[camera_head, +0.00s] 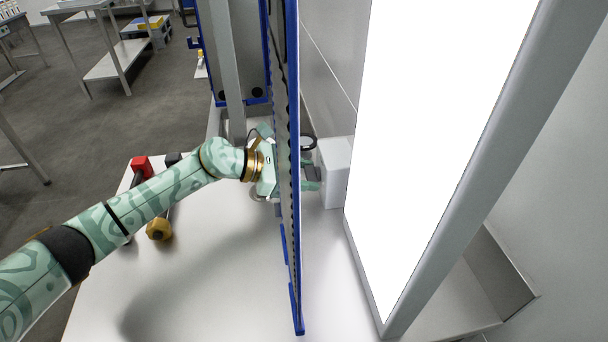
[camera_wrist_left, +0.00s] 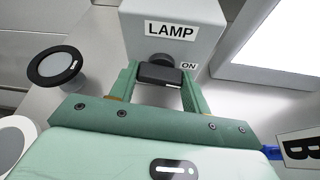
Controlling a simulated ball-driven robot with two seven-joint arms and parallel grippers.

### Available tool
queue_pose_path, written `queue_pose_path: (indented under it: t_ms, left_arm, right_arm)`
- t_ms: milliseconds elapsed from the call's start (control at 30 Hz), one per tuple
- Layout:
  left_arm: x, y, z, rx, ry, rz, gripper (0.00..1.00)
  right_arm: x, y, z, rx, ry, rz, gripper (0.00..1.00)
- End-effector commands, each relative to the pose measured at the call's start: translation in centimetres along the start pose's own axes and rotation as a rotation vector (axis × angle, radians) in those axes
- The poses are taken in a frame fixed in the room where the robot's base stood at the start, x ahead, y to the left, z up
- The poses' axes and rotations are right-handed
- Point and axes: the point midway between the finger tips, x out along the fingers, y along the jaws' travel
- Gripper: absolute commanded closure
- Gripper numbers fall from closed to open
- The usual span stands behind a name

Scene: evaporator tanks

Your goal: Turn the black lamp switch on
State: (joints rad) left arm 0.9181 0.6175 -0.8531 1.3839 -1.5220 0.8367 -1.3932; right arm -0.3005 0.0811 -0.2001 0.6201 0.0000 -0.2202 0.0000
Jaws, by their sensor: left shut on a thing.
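The black lamp switch (camera_wrist_left: 160,73) is on the front of a light grey box marked LAMP (camera_wrist_left: 172,30). The box also shows in the head view (camera_head: 336,165), beside the bright panel. The switch's bar lies roughly crosswise in the left wrist view, its right end close to the ON label (camera_wrist_left: 188,66). My left gripper (camera_head: 311,175) reaches past a blue-edged frame to the box. In the wrist view its green fingers (camera_wrist_left: 162,84) are on either side of the bar, shut on it. The frame hides part of the gripper in the head view. My right gripper is not in view.
The upright blue-edged frame (camera_head: 297,285) stands close against my left wrist. A large lit panel (camera_head: 445,120) is right of the box. A round black-rimmed fitting (camera_wrist_left: 57,65) is left of the box. Red (camera_head: 141,166) and brass (camera_head: 159,230) parts lie near my forearm.

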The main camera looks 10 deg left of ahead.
Motion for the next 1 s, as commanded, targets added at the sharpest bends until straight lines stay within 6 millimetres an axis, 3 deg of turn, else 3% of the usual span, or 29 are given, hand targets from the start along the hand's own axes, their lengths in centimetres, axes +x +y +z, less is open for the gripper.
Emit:
queue_pose_path:
  t_ms: [300, 867, 900, 933, 1000]
  left_arm:
    - [0.01, 0.11, -0.12, -0.115, 0.002, -0.047, 0.76]
    - [-0.02, 0.11, -0.07, -0.140, 0.001, -0.057, 0.76]
    - [-0.02, 0.11, -0.07, -0.140, 0.001, -0.057, 0.42]
    - [-0.02, 0.11, -0.07, -0.140, 0.001, -0.057, 0.33]
    - [-0.02, 0.10, -0.06, -0.139, 0.001, -0.057, 0.31]
  right_arm:
    - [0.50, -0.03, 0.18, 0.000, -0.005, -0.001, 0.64]
    - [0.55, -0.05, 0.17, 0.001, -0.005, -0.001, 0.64]
    - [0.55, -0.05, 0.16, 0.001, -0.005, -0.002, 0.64]
    - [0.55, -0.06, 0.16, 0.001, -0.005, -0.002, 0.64]
    - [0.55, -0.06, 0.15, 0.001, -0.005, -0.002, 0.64]
